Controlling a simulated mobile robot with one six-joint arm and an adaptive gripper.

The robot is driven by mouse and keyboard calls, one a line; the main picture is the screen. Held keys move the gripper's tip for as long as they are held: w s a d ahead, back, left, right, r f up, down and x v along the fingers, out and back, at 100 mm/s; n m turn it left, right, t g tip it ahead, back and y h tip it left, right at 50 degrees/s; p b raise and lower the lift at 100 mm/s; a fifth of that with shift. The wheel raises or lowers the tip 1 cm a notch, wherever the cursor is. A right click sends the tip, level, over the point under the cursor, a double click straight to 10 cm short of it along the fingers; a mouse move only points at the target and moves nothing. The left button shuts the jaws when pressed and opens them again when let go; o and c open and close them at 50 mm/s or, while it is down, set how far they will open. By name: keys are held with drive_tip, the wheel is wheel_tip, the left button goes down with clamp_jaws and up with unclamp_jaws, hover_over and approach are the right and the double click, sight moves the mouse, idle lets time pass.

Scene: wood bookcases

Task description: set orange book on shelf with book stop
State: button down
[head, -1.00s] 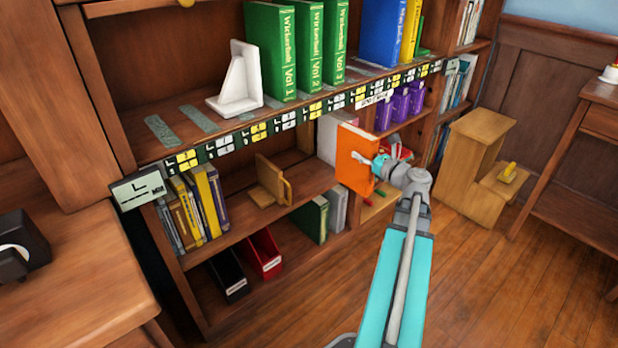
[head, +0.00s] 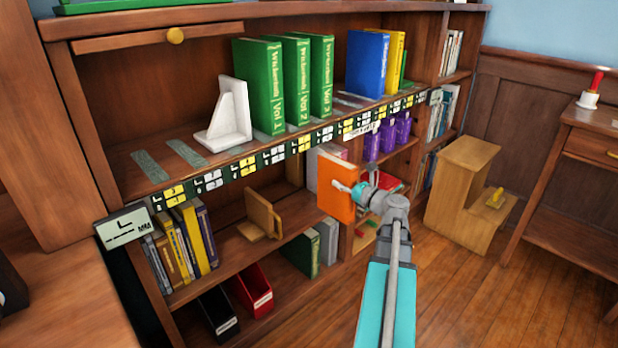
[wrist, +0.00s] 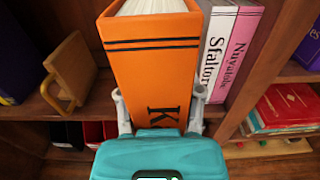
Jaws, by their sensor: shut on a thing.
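The orange book (head: 334,190) is held upright in my gripper (head: 352,190), in front of the bookcase at about the level of the middle shelf. In the wrist view the orange book (wrist: 155,70) fills the centre, its spine facing the camera with dark bands and partly hidden lettering. My gripper (wrist: 160,110) has a finger on each side of it. A white book stop (head: 230,118) stands on the upper shelf, left of the green volumes. A wooden book stop (head: 262,215) stands on the middle shelf (head: 235,245), right of several yellow and dark books.
Green volumes (head: 260,85) and a blue book (head: 367,62) stand on the upper shelf. White and pink books (wrist: 238,50) stand just behind the orange book, to the right. Purple containers (head: 387,140) are further right. A step stool (head: 462,190) stands on the floor at right.

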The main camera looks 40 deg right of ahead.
drive_tip(key=w+a, duration=0.1)
drive_tip(key=w, duration=1.3)
drive_tip(key=shift+w, duration=0.2)
wheel_tip(320, 180, down, 4)
drive_tip(key=b, duration=0.3)
drive_tip(key=shift+r+b, duration=0.25)
drive_tip(key=shift+b, duration=0.05)
drive_tip(key=shift+c, duration=1.1)
unclamp_jaws()
